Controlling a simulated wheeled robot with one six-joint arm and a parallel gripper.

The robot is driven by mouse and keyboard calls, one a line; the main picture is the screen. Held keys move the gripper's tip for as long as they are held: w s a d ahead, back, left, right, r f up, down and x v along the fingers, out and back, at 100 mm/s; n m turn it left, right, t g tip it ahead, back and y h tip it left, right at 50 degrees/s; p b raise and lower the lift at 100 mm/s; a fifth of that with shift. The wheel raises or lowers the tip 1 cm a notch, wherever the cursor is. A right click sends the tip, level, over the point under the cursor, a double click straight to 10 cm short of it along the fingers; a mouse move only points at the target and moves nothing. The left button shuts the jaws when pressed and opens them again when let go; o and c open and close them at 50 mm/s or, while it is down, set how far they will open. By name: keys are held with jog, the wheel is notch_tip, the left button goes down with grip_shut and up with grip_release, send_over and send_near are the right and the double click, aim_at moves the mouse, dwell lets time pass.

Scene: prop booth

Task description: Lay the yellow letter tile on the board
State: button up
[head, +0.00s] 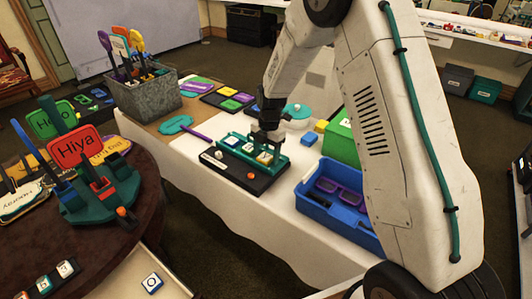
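A black board (246,179) lies near the front edge of the white-covered table, with a teal tray or rack (280,164) along its back. A blue-edged white tile (232,141) and a yellow-edged letter tile (265,158) sit at the rack, with another pale tile between them. My gripper (266,146) points down right above the yellow tile's end of the rack. Its fingers are small and dark here, and I cannot tell whether they touch or hold the tile. The letter is too small to read.
A blue crate (350,222) with purple glasses and a green box (343,138) stand right of the board. A yellow block (321,126) and a blue block (309,139) lie behind. A grey bin (148,101) of paddles stands back left. A round table (100,235) holds signs.

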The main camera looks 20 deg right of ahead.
aim_at(269, 154)
jog(key=shift+r, duration=0.1)
notch_tip(269, 154, up, 12)
jog(key=d, duration=0.1)
jog(key=shift+w, duration=0.4)
jog(key=s+d+r+m+t, duration=0.1)
jog(key=s+r+m, duration=1.1)
jog(key=s+r, duration=0.55)
jog(key=s+d+f+m+t+h, duration=0.1)
jog(key=s+m, duration=1.1)
jog(key=s, duration=1)
jog(key=shift+s+f+m, duration=0.2)
jog(key=shift+m, duration=0.2)
